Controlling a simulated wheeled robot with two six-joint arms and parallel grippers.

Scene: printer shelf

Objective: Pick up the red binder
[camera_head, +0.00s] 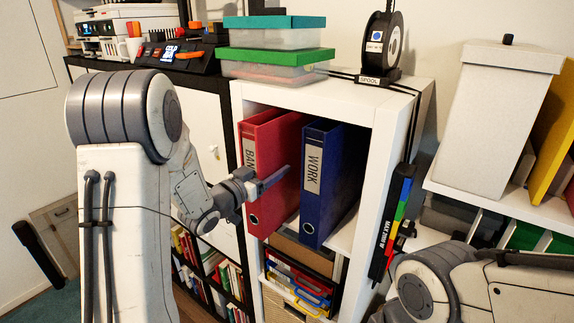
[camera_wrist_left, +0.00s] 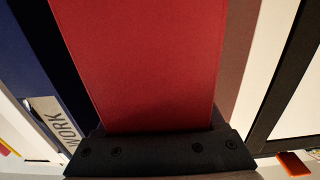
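The red binder (camera_head: 280,140) stands upright in the upper compartment of the white shelf (camera_head: 379,150), its labelled spine facing out. The blue binder (camera_head: 344,170) marked WORK stands to its right. My left gripper (camera_head: 270,183) is at the red binder's spine, with one dark finger along the binder's right side. The other finger is hidden, so I cannot tell whether it is shut on the binder. In the left wrist view the red binder (camera_wrist_left: 145,65) fills the middle, right above the black gripper part, with the blue binder (camera_wrist_left: 45,60) at left. My right gripper is out of view.
Clear boxes with teal (camera_head: 273,22) and green (camera_head: 275,56) lids and a spool holder (camera_head: 384,48) stand on the shelf top. Trays (camera_head: 300,285) fill the compartment below. A black cabinet with white doors (camera_head: 200,120) is at left. A white box (camera_head: 497,110) is at right.

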